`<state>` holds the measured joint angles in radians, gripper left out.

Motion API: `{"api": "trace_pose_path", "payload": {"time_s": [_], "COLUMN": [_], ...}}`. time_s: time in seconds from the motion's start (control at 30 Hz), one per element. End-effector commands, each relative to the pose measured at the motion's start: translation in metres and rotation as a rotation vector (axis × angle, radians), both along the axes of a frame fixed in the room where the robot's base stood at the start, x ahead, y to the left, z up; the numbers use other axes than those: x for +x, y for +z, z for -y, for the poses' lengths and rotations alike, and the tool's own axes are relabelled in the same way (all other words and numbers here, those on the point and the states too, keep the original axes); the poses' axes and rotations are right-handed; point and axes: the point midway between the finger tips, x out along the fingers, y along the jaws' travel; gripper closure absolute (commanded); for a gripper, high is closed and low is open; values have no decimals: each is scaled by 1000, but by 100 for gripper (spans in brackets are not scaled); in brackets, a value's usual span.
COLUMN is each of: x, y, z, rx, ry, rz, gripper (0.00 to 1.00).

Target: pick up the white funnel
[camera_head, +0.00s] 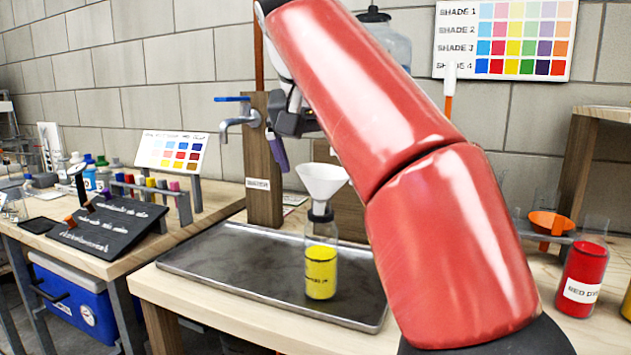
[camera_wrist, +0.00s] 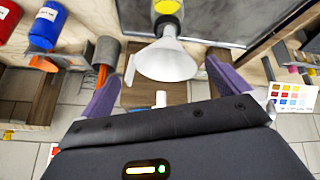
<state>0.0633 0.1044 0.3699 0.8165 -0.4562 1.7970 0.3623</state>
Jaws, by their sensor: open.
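The white funnel (camera_head: 322,182) sits upright in the neck of a clear bottle (camera_head: 321,262) with yellow liquid, on the dark metal tray (camera_head: 225,277). In the wrist view the funnel (camera_wrist: 166,60) shows its wide mouth, with the bottle (camera_wrist: 168,10) beyond it at the top edge. My gripper (camera_wrist: 162,74) is open, with purple fingers to the left and right of the funnel in that view; I cannot tell whether either touches it. In the head view my gripper (camera_head: 279,153) is just above and left of the funnel, partly hidden by my red arm.
A tap (camera_head: 240,118) on a wooden post stands behind the funnel. An orange funnel (camera_head: 551,222) and a red dye container (camera_head: 583,280) stand at right. A black sign board (camera_head: 108,225) and bottle rack are on the left table. The tray's left half is clear.

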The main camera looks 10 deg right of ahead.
Motion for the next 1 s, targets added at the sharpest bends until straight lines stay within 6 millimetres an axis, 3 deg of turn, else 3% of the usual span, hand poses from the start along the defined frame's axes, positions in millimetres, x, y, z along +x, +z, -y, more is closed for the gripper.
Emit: {"api": "trace_pose_path", "payload": {"time_s": [0.5, 0.77, 1.0], "x": [26, 29, 29], "y": [-49, -51, -51], "z": [20, 20, 20], "rx": [2, 2, 2], "ry": [-1, 0, 0], "rz": [0, 2, 1], "gripper": [0, 0, 28]}}
